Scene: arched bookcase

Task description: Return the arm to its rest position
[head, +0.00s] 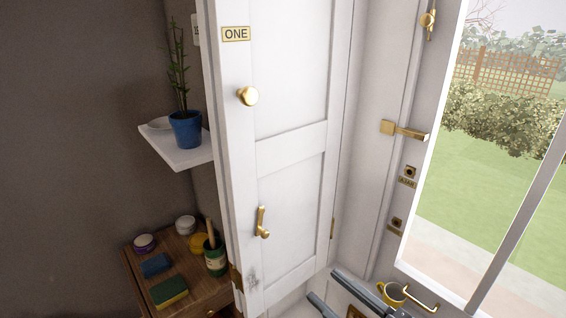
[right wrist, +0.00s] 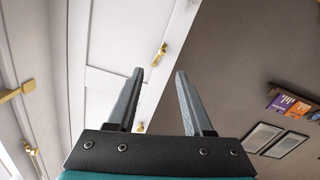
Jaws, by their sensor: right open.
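My right gripper (head: 323,284) shows at the bottom of the head view, low in front of the white door. Its two grey fingers are spread apart with nothing between them. In the right wrist view the open fingers (right wrist: 159,73) point towards the white door edge and the dark wall. The gripper looks clear of the door, though the exact gap is hard to judge. Most of the right arm is out of the head view. My left gripper is not in view.
The white door (head: 290,190) has a brass knob (head: 248,96) and a lever handle (head: 262,222). Left are a shelf (head: 180,158) with a potted plant (head: 185,128) and a wooden cabinet (head: 135,272) with several small items.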

